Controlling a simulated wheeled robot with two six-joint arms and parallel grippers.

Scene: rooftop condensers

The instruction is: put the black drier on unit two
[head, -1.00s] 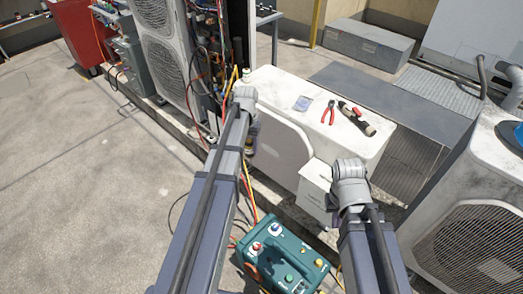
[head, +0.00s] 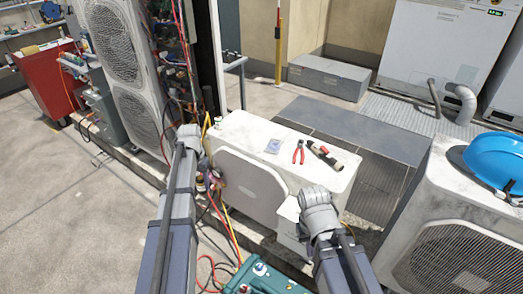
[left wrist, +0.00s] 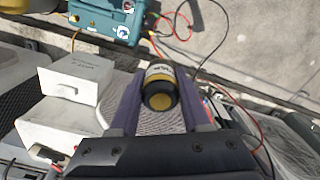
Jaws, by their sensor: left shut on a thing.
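My left gripper (left wrist: 160,88) is shut on a dark cylinder with a yellow band, which looks like the black drier (left wrist: 160,76). In the head view my left gripper (head: 208,180) is in front of the low white condenser's left end, its fingers mostly hidden by the arm. A low white condenser (head: 250,190) stands in the middle. Another white condenser (head: 455,255) is at the right and a tall twin-fan unit (head: 115,40) at the left. I cannot read which is unit two. My right gripper (head: 306,230) is near the middle condenser's right end; its fingers are hidden.
On the middle condenser's top lie a blue-white card (head: 273,146), red pliers (head: 298,152) and a dark tool with a red part (head: 325,156). A blue helmet (head: 495,160) sits on the right condenser. A teal case (head: 262,278) with hoses is on the floor. Open floor lies left.

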